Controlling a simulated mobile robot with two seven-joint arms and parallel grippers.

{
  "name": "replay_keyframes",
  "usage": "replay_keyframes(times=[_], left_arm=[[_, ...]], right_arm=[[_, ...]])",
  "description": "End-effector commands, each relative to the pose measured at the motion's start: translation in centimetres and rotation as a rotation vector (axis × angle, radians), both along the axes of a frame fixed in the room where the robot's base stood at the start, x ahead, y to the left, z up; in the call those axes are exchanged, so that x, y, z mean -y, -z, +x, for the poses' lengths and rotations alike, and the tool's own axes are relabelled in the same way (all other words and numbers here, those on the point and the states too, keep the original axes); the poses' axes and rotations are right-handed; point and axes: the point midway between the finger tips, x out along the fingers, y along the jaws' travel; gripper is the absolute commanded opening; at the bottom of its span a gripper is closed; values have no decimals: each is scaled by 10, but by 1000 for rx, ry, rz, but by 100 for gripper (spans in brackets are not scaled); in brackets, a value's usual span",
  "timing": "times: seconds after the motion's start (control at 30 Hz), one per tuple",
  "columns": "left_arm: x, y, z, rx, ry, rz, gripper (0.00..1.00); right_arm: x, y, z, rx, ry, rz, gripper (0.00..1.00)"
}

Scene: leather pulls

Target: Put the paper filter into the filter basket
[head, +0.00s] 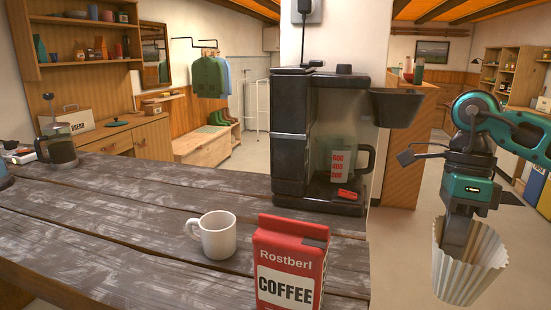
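The white fluted paper filter (482,272) hangs open side up beyond the table's right side. My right gripper (455,248) points down into it and holds it up; the fingertips are partly hidden by the filter. The filter basket (397,108) is a black cone swung out from the right side of the black coffee maker (291,135), high up. Its inside is not visible from here. The filter is below and right of the basket in the picture, apart from it. My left gripper is not in view.
A glass carafe (366,160) stands in the coffee maker, with a red item (347,194) at its front. A white mug (217,236) and a red coffee bag (291,262) stand on the wooden table (110,240). The table's left and middle are largely clear.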

Motion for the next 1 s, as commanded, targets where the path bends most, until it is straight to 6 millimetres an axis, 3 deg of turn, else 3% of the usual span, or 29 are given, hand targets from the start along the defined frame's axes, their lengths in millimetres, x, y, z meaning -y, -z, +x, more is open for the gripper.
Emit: replay_keyframes(times=[0.6,1.0], left_arm=[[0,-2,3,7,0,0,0],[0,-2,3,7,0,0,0]], right_arm=[[11,94,-19,-3,-1278,1,0],[16,129,-32,-2,-1803,2,0]])
